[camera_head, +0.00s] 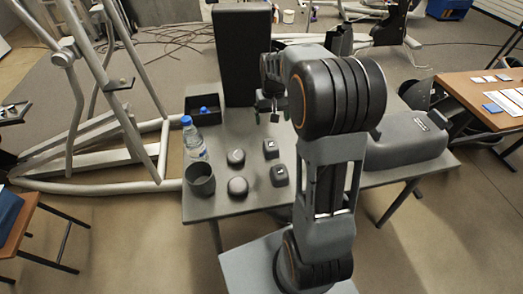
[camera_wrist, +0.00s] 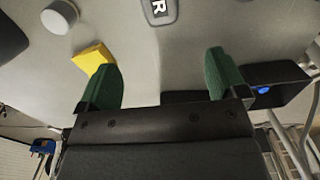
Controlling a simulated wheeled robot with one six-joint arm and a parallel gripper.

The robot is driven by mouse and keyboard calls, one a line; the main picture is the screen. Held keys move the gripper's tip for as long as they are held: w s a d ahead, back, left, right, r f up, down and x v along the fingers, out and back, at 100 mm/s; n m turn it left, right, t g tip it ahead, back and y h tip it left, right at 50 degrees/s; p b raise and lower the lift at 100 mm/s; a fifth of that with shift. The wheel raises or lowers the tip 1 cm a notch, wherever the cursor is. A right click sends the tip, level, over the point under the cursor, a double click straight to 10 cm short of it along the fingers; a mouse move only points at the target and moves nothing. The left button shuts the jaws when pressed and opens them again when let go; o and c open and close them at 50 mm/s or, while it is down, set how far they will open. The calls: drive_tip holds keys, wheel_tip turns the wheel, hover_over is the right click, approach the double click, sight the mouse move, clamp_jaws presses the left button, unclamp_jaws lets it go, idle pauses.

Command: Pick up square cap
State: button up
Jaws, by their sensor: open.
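Two dark square caps with pale labels stand on the grey table (camera_head: 225,205) in the head view: one farther back (camera_head: 271,149), one nearer (camera_head: 279,175). In the wrist view, a grey square cap marked "R" (camera_wrist: 158,11) is cut by the top edge; I cannot tell which of the two it is. My gripper (camera_head: 268,112) is above the back of the table, beyond the caps. In the wrist view its green fingers (camera_wrist: 160,72) are wide apart with nothing between them. The square cap lies beyond the fingertips, not touched.
A black bin (camera_head: 207,127) holds something blue. A tall dark panel (camera_head: 242,60) rises behind. A yellow block (camera_wrist: 93,58) lies near one finger.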

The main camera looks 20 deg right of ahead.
hover_over(270, 141)
wheel_tip(270, 141, down, 6)
drive_tip(key=shift+w+f+b, duration=0.15)
drive_tip(key=shift+f+b, duration=0.1)
drive_tip(key=shift+b, duration=0.2)
drive_tip(key=shift+f+b, duration=0.3)
drive_tip(key=shift+f, duration=2.75)
drive_tip(key=shift+c, duration=0.5)
drive_tip(key=c, duration=1)
